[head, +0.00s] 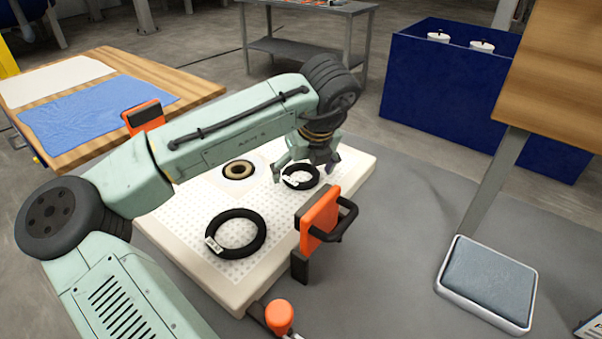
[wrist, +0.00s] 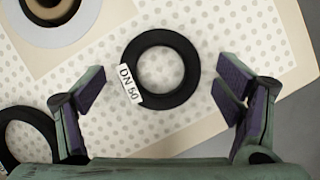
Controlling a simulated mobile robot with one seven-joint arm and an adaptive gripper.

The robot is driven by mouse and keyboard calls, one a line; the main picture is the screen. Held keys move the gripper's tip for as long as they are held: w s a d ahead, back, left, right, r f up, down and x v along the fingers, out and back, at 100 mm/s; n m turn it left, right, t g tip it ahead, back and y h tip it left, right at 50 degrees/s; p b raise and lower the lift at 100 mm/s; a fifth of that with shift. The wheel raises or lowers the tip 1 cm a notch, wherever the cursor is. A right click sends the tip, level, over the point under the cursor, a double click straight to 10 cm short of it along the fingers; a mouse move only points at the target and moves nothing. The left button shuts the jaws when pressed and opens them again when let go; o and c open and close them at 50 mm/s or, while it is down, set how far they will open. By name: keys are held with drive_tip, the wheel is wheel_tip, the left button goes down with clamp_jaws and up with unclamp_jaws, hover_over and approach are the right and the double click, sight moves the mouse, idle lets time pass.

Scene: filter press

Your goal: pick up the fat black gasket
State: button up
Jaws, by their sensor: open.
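A thick black ring gasket with a white "DN 50" tag lies flat on the dotted white board in the wrist view (wrist: 190,68); it also shows in the head view (head: 300,188). My gripper (head: 305,168) is above it, open and empty. In the wrist view its fingers (wrist: 160,92) stand wide on the left and right of this ring, not touching it. A second black ring with a white tag (head: 261,232) lies nearer on the board and is cut off in the wrist view (wrist: 46,125). I cannot tell for sure which ring is fatter.
An orange clamp with a black handle (head: 319,222) stands at the board's right edge. A blue bin (head: 445,85) is at the back right, and a grey-blue pad (head: 488,280) lies at right.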

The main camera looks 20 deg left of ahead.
drive_tip(key=shift+f, duration=0.1)
drive_tip(key=shift+c, duration=0.2)
drive_tip(key=c, duration=1.2)
drive_tip(key=shift+r, duration=0.5)
drive_tip(key=shift+s+a+r+b, duration=0.1)
drive_tip(key=shift+s+r+b, duration=0.15)
drive_tip(key=shift+r, duration=0.4)
drive_tip(key=shift+s+a+r+b, duration=0.15)
drive_tip(key=shift+r+b, duration=0.15)
drive_tip(key=shift+r, duration=0.3)
drive_tip(key=s+a, duration=0.1)
drive_tip(key=s, duration=0.4)
drive_tip(key=s+a+r+b, duration=0.1)
drive_tip(key=s, duration=0.3)
drive_tip(key=s+a+b, duration=0.1)
drive_tip(key=s, duration=0.4)
drive_tip(key=shift+s+a+r, duration=0.3)
drive_tip(key=shift+a, duration=0.05)
